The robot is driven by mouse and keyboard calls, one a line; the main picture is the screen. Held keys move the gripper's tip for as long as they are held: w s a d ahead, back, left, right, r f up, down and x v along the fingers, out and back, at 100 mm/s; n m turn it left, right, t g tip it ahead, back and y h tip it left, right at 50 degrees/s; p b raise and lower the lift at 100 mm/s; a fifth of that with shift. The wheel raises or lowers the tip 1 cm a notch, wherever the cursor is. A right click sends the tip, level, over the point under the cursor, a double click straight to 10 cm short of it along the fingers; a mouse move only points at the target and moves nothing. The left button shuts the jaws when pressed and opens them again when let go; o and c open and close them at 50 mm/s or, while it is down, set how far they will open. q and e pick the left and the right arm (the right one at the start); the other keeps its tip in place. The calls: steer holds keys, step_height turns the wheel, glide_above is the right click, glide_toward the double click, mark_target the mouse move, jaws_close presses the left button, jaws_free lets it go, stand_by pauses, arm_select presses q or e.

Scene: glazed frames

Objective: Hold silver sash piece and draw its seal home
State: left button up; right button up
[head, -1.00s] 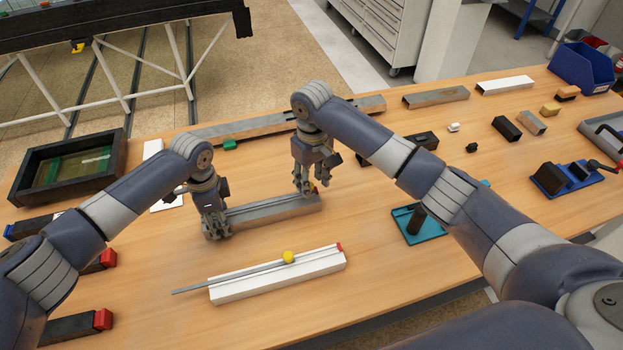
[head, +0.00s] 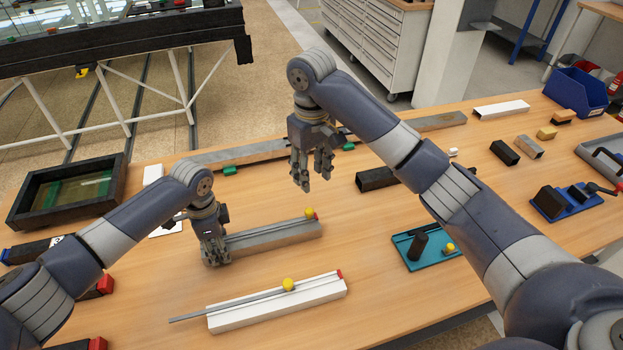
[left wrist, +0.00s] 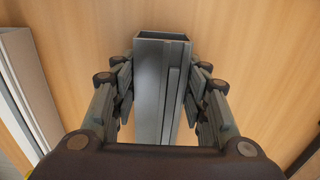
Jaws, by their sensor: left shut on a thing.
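The silver sash piece (head: 275,238) lies on the bench, a long grey channel, its left end inside my left gripper (head: 214,255). The left wrist view shows the sash piece (left wrist: 163,85) end-on between the closed fingers (left wrist: 160,110). The seal strip itself is too small to make out in the head view. My right gripper (head: 312,178) hangs above and behind that right end, fingers apart, empty and clear of the knob.
A white sash piece (head: 280,302) lies in front, a grey strip sticking out past its left end, with a yellow knob (head: 288,284) and red end. A teal tray (head: 415,262) stands right, a black box (head: 70,190) left. Dark and wooden blocks lie at the back right.

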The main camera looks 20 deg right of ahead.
arm_select(q)
steer(key=shift+s+d, duration=0.1)
steer(key=shift+d, duration=0.05)
steer(key=o, duration=1.1)
